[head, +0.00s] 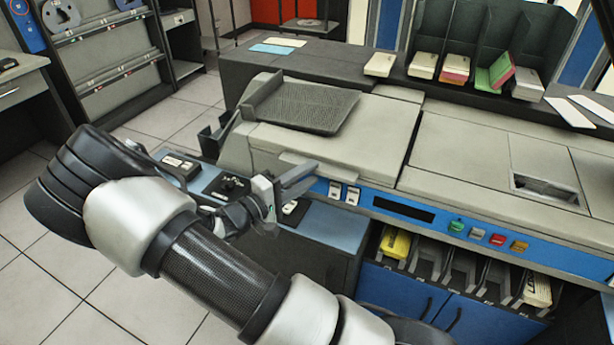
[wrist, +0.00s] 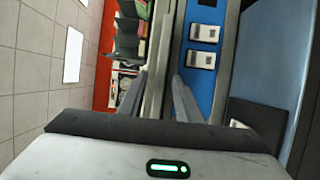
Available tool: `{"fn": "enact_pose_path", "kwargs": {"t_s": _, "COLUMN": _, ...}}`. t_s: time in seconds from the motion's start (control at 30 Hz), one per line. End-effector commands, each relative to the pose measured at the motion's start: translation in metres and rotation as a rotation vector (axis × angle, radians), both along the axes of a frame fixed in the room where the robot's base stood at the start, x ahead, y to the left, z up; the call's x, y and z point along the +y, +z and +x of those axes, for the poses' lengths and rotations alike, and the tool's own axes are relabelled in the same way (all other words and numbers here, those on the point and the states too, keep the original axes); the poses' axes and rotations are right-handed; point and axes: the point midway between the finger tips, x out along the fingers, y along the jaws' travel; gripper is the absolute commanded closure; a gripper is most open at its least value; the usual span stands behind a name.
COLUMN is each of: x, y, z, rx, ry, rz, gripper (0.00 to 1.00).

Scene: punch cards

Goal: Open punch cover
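The punch machine is a beige unit with a blue front panel. Its punch cover (head: 345,130) is the flat beige lid on the left part, lying closed. A small beige lip (head: 303,166) juts from the cover's front edge. My gripper (head: 314,174) is at this lip, in front of the cover and above the blue panel, with its fingers pointing at the machine. The two fingers stand apart in the wrist view (wrist: 160,80), and nothing is visibly clamped.
A dark ribbed tray (head: 305,106) sits on the cover's back left. Two white switches (head: 343,192) and a dark display (head: 403,209) are on the front panel. A blue-topped ledge (head: 325,232) with small devices lies below my gripper. Card racks (head: 465,268) are under the panel.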

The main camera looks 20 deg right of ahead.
Motion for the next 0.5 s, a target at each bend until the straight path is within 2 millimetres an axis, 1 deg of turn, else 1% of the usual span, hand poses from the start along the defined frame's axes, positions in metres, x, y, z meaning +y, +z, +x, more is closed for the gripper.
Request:
{"fn": "enact_pose_path", "kwargs": {"t_s": 0.27, "x": -0.0013, "y": -0.0002, "z": 0.0005, "rx": 0.001, "ry": 0.000, "rz": 0.000, "gripper": 0.69}}
{"fn": "enact_pose_path", "kwargs": {"t_s": 0.3, "x": -0.0013, "y": -0.0002, "z": 0.0005, "rx": 0.001, "ry": 0.000, "rz": 0.000, "gripper": 0.76}}
{"fn": "enact_pose_path", "kwargs": {"t_s": 0.43, "x": -0.0011, "y": -0.0002, "z": 0.0005, "rx": 0.000, "ry": 0.000, "rz": 0.000, "gripper": 0.97}}
{"fn": "enact_pose_path", "kwargs": {"t_s": 0.47, "x": -0.0011, "y": -0.0002, "z": 0.0005, "rx": 0.000, "ry": 0.000, "rz": 0.000, "gripper": 1.00}}
{"fn": "enact_pose_path", "kwargs": {"t_s": 0.5, "x": -0.0010, "y": -0.0002, "z": 0.0005, "rx": 0.000, "ry": 0.000, "rz": 0.000, "gripper": 1.00}}
